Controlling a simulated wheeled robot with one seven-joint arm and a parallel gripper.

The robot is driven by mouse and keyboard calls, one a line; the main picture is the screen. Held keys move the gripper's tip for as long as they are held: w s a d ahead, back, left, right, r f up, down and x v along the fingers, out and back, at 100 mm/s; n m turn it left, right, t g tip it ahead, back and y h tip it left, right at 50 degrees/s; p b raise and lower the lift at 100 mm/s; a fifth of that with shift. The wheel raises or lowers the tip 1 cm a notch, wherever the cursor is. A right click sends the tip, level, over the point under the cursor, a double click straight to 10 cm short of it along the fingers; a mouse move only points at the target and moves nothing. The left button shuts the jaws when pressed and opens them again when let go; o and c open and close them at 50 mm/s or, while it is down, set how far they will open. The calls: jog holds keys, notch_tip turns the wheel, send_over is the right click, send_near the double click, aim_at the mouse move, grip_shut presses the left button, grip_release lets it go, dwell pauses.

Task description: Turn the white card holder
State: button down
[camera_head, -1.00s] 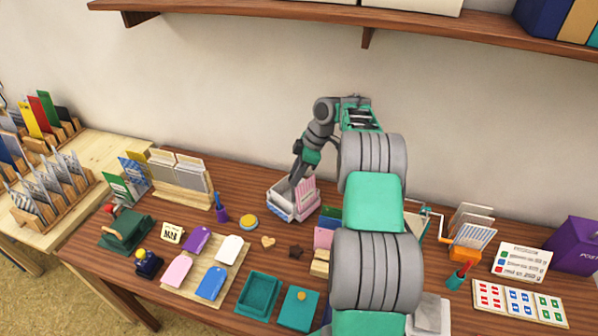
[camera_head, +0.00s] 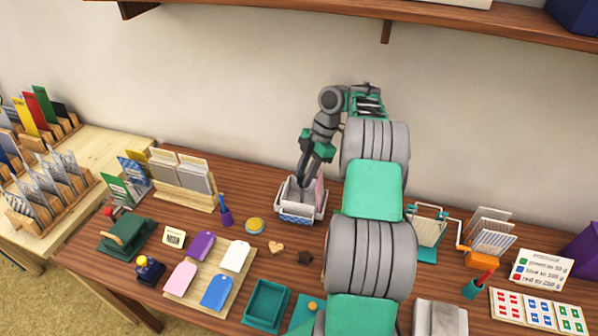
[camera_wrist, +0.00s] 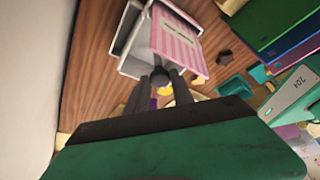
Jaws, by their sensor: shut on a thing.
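The white card holder (camera_head: 296,218), a white box with blue trim, stands on the wooden desk. It also shows at the top of the wrist view (camera_wrist: 130,44). A pink-and-white striped card (camera_wrist: 177,42) stands in it; in the head view the card (camera_head: 319,190) is seen nearly edge-on at the holder's right side. My gripper (camera_head: 301,185) reaches down into the holder from above. Its grey fingers (camera_wrist: 160,78) are shut at the holder's near edge in the wrist view. The exact part gripped is hidden between the fingertips.
A purple stamp (camera_head: 225,215) and a yellow round pad (camera_head: 255,226) lie left of the holder. A rack of grey cards (camera_head: 183,185) stands farther left. A dark star-shaped piece (camera_head: 305,257) lies in front. My arm hides the desk to the right.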

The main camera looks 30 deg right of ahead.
jog(key=shift+w+r+n+g+p, duration=0.1)
jog(key=shift+n+g+p, duration=0.15)
jog(key=shift+n+p, duration=0.4)
jog(key=shift+w+r+n+g+p, duration=0.1)
jog(key=shift+n+g+p, duration=0.25)
jog(key=shift+n, duration=0.5)
jog(key=shift+f+n+g+p, duration=0.1)
jog(key=shift+n+g+p, duration=0.3)
jog(key=shift+n+p, duration=0.8)
jog(key=shift+n+h, duration=0.4)
jog(key=shift+n, duration=0.1)
jog(key=c, duration=1.1)
grip_release()
